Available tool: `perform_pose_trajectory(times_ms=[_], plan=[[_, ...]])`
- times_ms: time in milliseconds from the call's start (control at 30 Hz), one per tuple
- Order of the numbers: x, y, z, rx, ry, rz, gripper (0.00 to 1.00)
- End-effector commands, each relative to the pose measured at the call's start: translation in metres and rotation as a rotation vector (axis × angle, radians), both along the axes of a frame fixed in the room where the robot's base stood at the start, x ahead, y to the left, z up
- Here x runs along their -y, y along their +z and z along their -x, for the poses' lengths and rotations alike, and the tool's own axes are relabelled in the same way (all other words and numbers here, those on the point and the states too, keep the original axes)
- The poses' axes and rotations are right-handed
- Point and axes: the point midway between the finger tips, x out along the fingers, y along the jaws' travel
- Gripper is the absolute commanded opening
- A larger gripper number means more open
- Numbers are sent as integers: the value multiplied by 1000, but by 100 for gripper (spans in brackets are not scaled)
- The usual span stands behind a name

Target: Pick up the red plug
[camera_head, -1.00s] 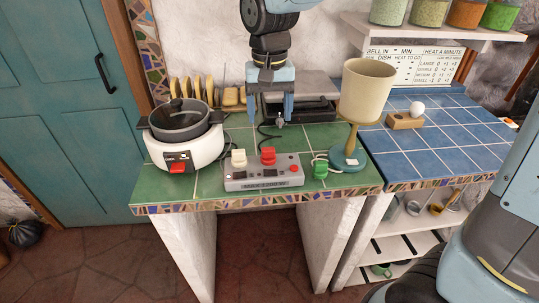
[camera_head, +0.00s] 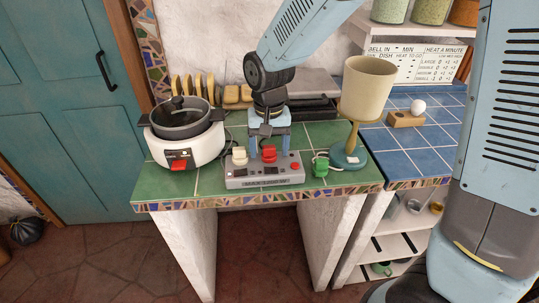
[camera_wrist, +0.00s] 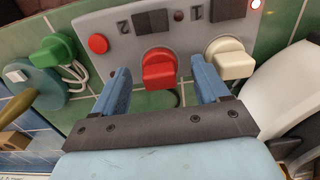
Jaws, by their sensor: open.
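The red plug (camera_head: 268,153) sits in a socket of the grey power strip (camera_head: 262,181), between a white plug (camera_head: 239,156) and a red button. My gripper (camera_head: 269,151) is open above the strip, its two blue fingers on either side of the red plug. In the wrist view the red plug (camera_wrist: 159,70) shows between and just beyond my open fingertips (camera_wrist: 160,84), with the white plug (camera_wrist: 229,60) by the right finger. I cannot tell whether a finger touches either plug.
A green plug (camera_head: 321,167) and a lamp with a beige shade (camera_head: 368,89) stand right of the strip. A white cooker (camera_head: 190,146) is at left. A dark flat appliance (camera_head: 313,108) lies behind. A blue tiled counter (camera_head: 420,145) extends right.

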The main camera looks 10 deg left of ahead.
Motion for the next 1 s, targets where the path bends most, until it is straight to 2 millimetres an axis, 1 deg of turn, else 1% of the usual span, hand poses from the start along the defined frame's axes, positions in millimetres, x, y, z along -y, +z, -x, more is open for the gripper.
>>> perform_pose_trajectory(times_ms=[100,267,900,1000], plan=[[0,-4,0,0,0,0,75],[0,-4,0,1,0,0,75],[0,-3,0,0,1,0,14],[0,-3,0,1,1,0,13]])
